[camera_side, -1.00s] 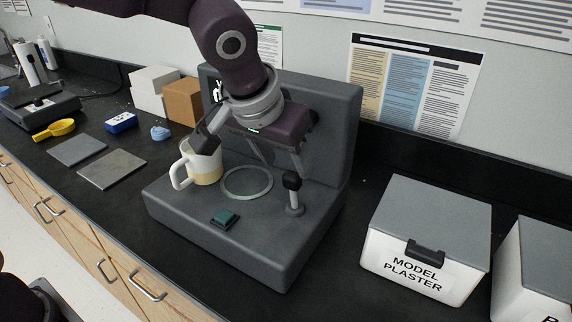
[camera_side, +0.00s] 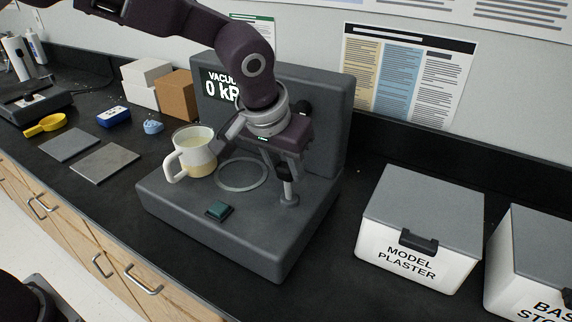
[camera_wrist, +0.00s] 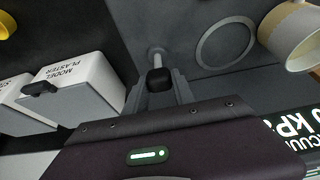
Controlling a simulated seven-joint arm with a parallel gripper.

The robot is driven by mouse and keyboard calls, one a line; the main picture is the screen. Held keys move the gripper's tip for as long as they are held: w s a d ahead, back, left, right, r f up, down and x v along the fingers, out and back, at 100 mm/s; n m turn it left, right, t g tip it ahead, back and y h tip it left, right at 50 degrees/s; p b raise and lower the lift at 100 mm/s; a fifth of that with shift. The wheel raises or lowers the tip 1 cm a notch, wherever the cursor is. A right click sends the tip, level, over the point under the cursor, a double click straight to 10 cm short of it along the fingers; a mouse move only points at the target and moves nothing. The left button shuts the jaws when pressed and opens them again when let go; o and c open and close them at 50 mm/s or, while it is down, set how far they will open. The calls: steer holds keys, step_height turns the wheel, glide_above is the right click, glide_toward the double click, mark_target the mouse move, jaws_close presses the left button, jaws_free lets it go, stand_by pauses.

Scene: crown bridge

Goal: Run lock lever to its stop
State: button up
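The lock lever is a pale post (camera_side: 288,192) with a black knob (camera_wrist: 159,80), standing at the right of the grey vacuum machine's base (camera_side: 240,232). My gripper (camera_side: 281,172) is over it, pointing down. In the wrist view, my gripper's fingers (camera_wrist: 160,85) flank the knob closely, one on each side. Whether they press on it is not clear. In the side view the fingers partly hide the knob. The lever's stop cannot be made out.
A mug (camera_side: 193,155) with pale contents stands left of a ring (camera_side: 242,187) on the base. A green button (camera_side: 219,210) is at the front. The upright back panel, with a display (camera_side: 221,88) reading 0, stands close behind my gripper. A Model Plaster box (camera_side: 420,235) stands right.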

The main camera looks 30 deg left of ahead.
jaws_close()
steer(key=shift+s+f, duration=0.25)
steer(key=shift+s, duration=0.5)
steer(key=shift+s+f, duration=0.2)
steer(key=shift+s, duration=0.5)
steer(key=o, duration=0.7)
jaws_free()
steer(key=shift+o, duration=0.2)
steer(key=shift+w, duration=0.1)
steer(key=v, duration=0.7)
steer(key=shift+r, duration=0.1)
